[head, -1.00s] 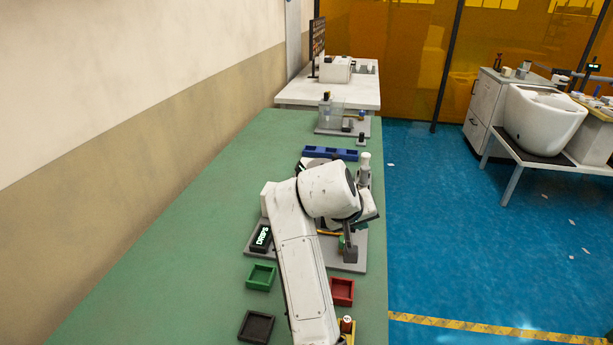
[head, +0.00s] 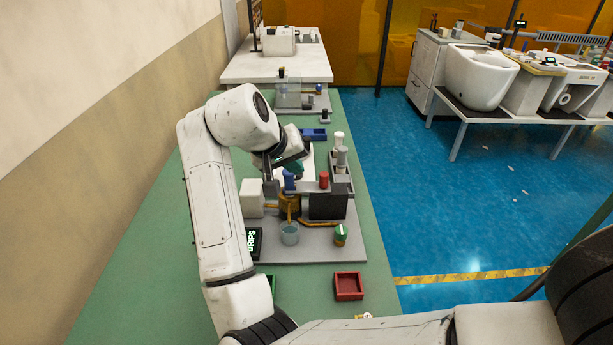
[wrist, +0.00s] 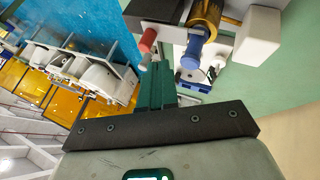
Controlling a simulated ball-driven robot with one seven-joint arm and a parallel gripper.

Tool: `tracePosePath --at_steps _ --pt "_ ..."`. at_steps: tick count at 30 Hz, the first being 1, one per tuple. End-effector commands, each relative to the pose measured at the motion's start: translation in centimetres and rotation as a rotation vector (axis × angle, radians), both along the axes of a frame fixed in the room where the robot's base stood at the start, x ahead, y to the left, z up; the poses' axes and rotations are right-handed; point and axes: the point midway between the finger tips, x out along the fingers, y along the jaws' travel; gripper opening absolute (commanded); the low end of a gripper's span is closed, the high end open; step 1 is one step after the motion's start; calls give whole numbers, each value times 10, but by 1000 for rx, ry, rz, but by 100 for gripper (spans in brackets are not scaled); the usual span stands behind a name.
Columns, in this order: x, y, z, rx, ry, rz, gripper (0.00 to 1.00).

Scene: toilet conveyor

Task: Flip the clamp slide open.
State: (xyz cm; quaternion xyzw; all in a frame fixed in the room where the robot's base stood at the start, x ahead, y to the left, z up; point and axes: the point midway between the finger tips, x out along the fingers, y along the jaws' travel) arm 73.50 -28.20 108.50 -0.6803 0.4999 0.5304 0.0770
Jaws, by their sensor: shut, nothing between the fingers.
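A test fixture stands on a grey base plate (head: 318,246) on the green bench. It carries a blue upright piece (head: 289,183), a red knob (head: 323,181) on a white bar, a brass cylinder (head: 290,206), a black block (head: 328,206) and a white block (head: 252,198). I cannot tell which part is the clamp slide. In the wrist view, my gripper (wrist: 155,72) has its dark green fingers shut and empty. The red knob (wrist: 147,40) shows just left of the fingertips, the blue piece (wrist: 192,50) to their right. Contact cannot be made out.
A clear cup (head: 290,235) and a green-topped knob (head: 340,234) stand at the fixture's front. A DRIPS display (head: 253,243) is at its left. A red tray (head: 348,287) and a partly hidden green tray lie nearer. Grey and white cylinders stand behind right.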

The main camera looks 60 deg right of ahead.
Motion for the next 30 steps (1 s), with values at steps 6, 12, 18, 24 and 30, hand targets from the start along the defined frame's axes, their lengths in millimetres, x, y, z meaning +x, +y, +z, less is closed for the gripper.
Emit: tracePosePath --at_steps 6,12,18,24,30 --pt "-2 -12 -15 1 2 0 0" --pt "-4 -32 -43 2 3 0 0" --pt "-6 -50 -67 1 2 0 0" --pt "-6 -59 -79 1 1 0 0" --pt "-7 -60 -80 1 0 0 0"
